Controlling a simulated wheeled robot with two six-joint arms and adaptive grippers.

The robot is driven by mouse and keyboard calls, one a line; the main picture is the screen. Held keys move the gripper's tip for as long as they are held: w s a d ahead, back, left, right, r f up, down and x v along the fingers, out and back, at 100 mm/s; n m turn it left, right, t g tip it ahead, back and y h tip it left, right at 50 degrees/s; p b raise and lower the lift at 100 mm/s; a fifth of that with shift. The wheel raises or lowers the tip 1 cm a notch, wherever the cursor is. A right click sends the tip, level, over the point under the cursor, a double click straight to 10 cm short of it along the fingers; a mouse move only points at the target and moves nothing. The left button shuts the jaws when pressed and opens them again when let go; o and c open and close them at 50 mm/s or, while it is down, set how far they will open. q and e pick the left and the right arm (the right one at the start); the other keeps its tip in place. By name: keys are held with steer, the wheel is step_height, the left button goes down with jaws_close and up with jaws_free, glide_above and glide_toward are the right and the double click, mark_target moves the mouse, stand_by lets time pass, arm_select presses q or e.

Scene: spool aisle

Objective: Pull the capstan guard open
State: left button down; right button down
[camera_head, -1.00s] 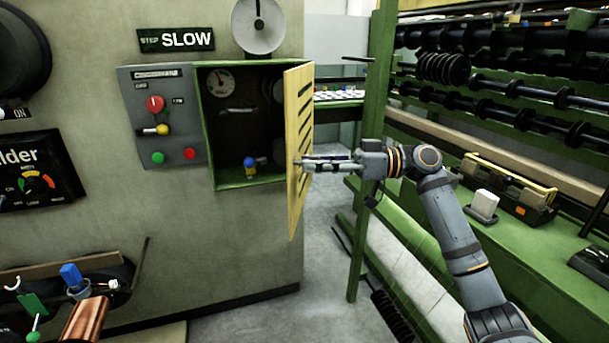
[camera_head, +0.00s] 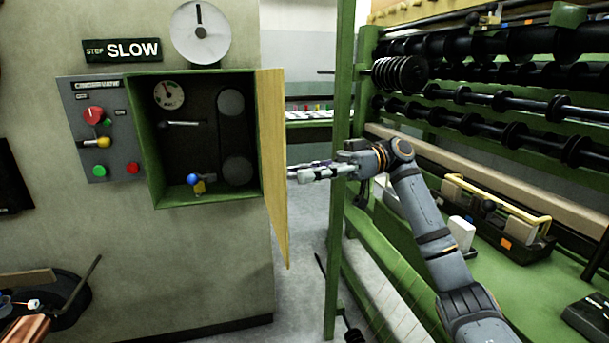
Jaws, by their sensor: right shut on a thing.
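The capstan guard (camera_head: 272,150) is a tall yellow panel on the right edge of an open green-framed cabinet (camera_head: 205,202). It stands swung out and I see it at a steep angle. Inside the dark cabinet are a gauge, a lever with a blue knob and two round capstan drums (camera_head: 236,170). My right gripper (camera_head: 291,173) reaches in from the right and is shut at the guard's free edge. The exact part it grips is hidden behind the guard's edge.
A control panel (camera_head: 97,168) with coloured knobs is left of the cabinet. A green post (camera_head: 338,240) stands close by my right wrist. A rack of black spools (camera_head: 480,100) and a toolbox (camera_head: 500,225) are at right. Open floor (camera_head: 300,250) lies below the guard.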

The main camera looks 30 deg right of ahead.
stand_by(0.3)
steer(key=c, duration=1)
jaws_free()
steer(key=d, duration=1.2)
